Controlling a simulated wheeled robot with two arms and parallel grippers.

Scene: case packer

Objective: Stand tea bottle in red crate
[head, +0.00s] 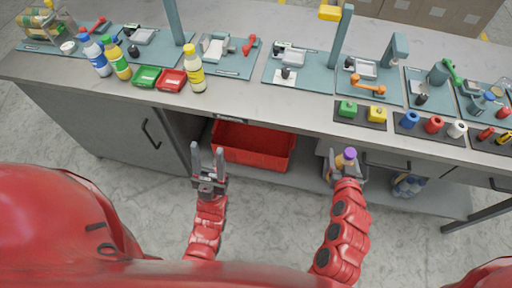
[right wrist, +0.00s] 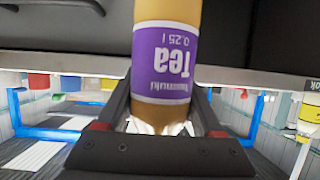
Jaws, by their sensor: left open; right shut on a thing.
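The tea bottle (right wrist: 165,55) has a purple label and amber contents, and it fills the middle of the right wrist view. In the head view the tea bottle (head: 346,157) shows its purple cap near the shelf opening. My right gripper (head: 345,176) is shut on it and holds it in front of the bench. The red crate (head: 268,162) sits on the lower shelf under the bench top, left of the bottle, and its visible inside looks empty. My left gripper (head: 207,160) is open and empty, in front of the crate's left side.
The bench top (head: 290,100) overhangs the crate. Several bottles, including a yellow one (head: 194,70), stand on it near small green (head: 147,77) and red trays (head: 172,80). A cabinet door (head: 110,130) is left of the crate.

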